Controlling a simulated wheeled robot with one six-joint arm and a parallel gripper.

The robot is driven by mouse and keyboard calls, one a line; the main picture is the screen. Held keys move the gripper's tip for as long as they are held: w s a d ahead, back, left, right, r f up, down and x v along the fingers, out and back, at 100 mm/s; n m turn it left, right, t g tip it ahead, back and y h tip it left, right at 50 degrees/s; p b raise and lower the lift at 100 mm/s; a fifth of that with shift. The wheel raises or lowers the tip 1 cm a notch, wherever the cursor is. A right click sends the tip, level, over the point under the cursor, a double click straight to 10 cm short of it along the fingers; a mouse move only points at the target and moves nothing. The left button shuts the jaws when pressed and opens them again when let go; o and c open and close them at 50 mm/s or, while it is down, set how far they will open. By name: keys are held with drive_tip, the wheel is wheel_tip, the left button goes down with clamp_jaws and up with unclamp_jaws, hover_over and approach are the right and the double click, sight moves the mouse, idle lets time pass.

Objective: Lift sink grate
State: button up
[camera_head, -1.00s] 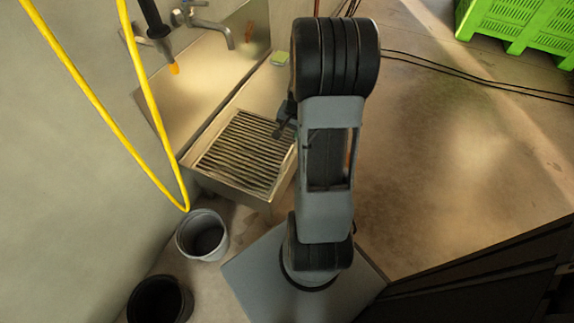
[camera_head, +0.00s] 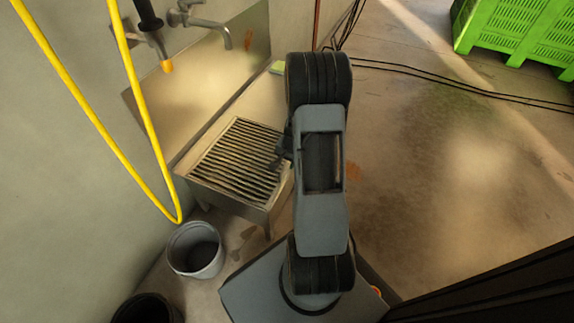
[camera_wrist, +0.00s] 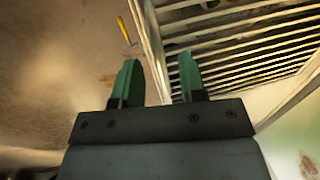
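The sink grate (camera_head: 236,160) is a rack of parallel metal slats over the sink basin (camera_head: 268,212) by the wall. It lies flat in the basin's top. In the wrist view the grate (camera_wrist: 250,50) fills the upper right. My gripper (camera_wrist: 158,85) shows there with two green fingers apart and nothing between them. The right fingertip is near the grate's edge; I cannot tell whether it touches. In the head view my gripper (camera_head: 280,160) is a small dark shape at the grate's right side, partly hidden by my arm.
A tap (camera_head: 222,32) and a yellow hose (camera_head: 95,115) are at the wall. A grey bucket (camera_head: 195,250) and a dark bucket (camera_head: 147,310) stand on the floor at lower left. Green crates (camera_head: 515,28) are at the upper right. The floor right of the sink is mostly clear.

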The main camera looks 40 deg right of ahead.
drive_tip(key=shift+w+f, duration=0.1)
drive_tip(key=shift+f, duration=0.4)
drive_tip(key=shift+c, duration=0.3)
clamp_jaws()
